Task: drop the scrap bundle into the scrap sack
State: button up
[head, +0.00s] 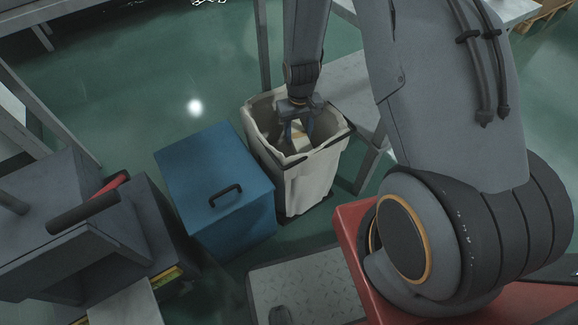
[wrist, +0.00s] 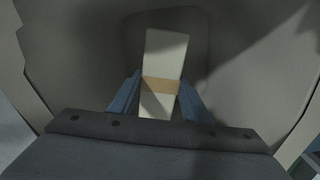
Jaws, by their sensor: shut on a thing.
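The scrap sack (head: 303,187) is an open, off-white bag with a dark band near its rim, standing on the floor in the head view. My gripper (head: 299,132) points down into its mouth. The scrap bundle (wrist: 165,60) is a pale, long piece with a tan band around it. In the wrist view my gripper (wrist: 160,100) has its blue fingers on both sides of the bundle, shut on it. The sack's inner walls (wrist: 60,50) surround the bundle. The bundle's far end is over the sack's bottom; I cannot tell whether it touches.
A blue box (head: 215,185) with a black handle stands just left of the sack. A grey bench (head: 350,85) is behind and right of it. A grey machine with a red handle (head: 112,186) is at the left. Green floor (head: 140,80) is open at the back left.

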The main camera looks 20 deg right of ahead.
jog(key=shift+f+b, duration=2)
jog(key=shift+f, duration=0.5)
jog(key=o, duration=1.3)
jog(key=shift+r+p, duration=1.3)
jog(key=shift+r, duration=2.65)
